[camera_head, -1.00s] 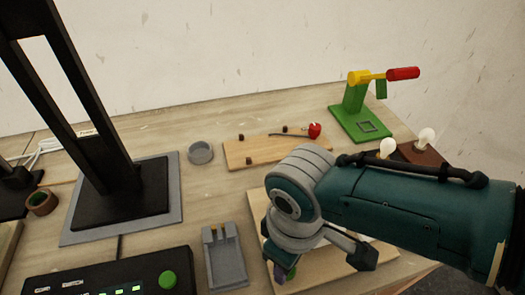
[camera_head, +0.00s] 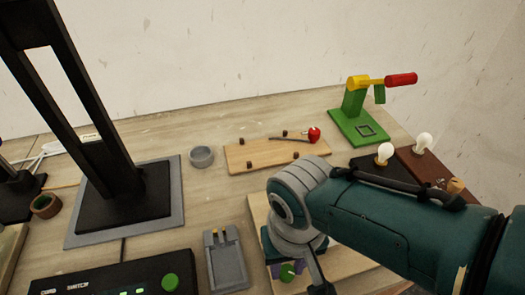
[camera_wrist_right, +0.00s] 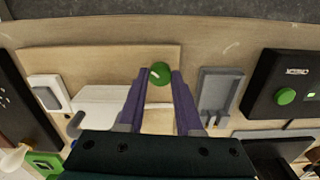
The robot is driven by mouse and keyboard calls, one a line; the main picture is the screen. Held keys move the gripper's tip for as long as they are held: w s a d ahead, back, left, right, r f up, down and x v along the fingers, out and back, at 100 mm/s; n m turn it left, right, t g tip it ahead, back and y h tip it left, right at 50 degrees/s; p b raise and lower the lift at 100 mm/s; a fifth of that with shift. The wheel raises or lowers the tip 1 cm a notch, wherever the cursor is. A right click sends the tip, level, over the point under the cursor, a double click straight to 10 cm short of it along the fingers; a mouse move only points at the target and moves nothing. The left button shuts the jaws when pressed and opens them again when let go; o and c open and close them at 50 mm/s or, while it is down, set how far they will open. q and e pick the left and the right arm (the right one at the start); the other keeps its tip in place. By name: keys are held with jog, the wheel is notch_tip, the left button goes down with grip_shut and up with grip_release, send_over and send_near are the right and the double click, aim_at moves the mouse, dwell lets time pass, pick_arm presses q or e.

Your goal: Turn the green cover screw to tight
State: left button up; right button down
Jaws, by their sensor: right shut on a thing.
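The green cover screw (camera_wrist_right: 160,74) is a round green knob with a pale mark on top, above the wooden board (camera_wrist_right: 110,58). My right gripper (camera_wrist_right: 159,78) is shut on it, with one purple finger on each side. In the head view the green screw (camera_head: 287,272) shows below my right wrist, between the purple fingers (camera_head: 286,270) of that gripper. Part of a white piece (camera_wrist_right: 105,103) shows beside the fingers in the wrist view. My left gripper is in neither view. How tight the screw is cannot be seen.
A grey holder (camera_head: 227,262) stands just left of the board. A black box with a green button (camera_head: 169,282) is farther left. Two bulbs (camera_head: 385,153), a green stand with a red handle (camera_head: 362,118) and a pegged plank (camera_head: 258,158) lie beyond my arm.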

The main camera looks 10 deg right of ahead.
aim_at(287, 270)
dwell(0.5)
jog(key=c, duration=0.6)
grip_release()
notch_tip(287, 270, up, 10)
jog(key=p, duration=0.6)
